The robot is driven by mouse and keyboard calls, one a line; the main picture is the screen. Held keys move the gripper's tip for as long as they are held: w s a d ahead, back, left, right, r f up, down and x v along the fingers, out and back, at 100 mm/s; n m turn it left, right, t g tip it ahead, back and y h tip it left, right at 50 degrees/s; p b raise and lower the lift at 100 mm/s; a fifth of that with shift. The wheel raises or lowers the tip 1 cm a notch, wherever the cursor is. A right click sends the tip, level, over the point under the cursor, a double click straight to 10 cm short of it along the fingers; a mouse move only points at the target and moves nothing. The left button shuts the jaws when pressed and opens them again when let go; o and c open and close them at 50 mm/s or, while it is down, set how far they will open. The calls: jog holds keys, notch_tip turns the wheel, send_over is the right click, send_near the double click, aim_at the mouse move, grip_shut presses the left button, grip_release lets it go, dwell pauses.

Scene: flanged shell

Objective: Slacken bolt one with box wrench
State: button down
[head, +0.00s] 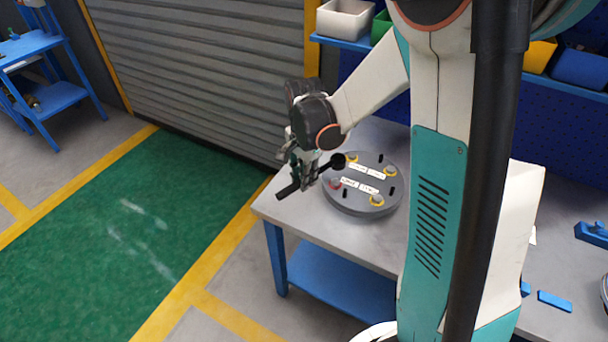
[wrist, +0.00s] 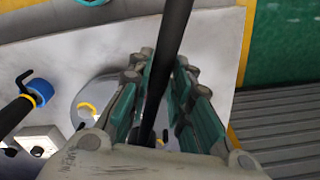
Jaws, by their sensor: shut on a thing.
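The flanged shell (head: 364,208) is a round grey disc on the table, with white labels and several bolt spots ringed in yellow, plus one in red (head: 334,183). My gripper (head: 300,172) is at the disc's left side, above the table corner. It is shut on a black box wrench (head: 288,191). The wrench's dark round end (head: 338,160) is over the disc's upper left, close to a yellow-ringed bolt (head: 352,158); I cannot tell if it sits on a bolt. In the wrist view, my gripper (wrist: 165,65) has the black wrench bar (wrist: 178,22) between its teal-padded fingers.
Bins (head: 344,19) stand on a shelf behind. A blue item (head: 554,301) lies on the table at right. In the wrist view, a blue collar (wrist: 40,91) on a black rod and a yellow ring (wrist: 88,108) show at left.

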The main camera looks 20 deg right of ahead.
jog(key=shift+f, duration=0.1)
jog(key=shift+f+b, duration=2.3)
jog(key=shift+f, duration=0.25)
jog(key=shift+f+b, duration=1.35)
jog(key=shift+f, duration=0.05)
jog(key=shift+s, duration=0.2)
jog(key=s+d+n, duration=0.6)
jog(key=s+n, duration=0.1)
jog(key=n, duration=0.2)
jog(key=shift+s+d+b, duration=0.2)
jog(key=shift+s+b, duration=0.05)
jog(key=shift+b, duration=0.2)
dwell(0.7)
jog(key=shift+r, duration=0.1)
dwell(0.4)
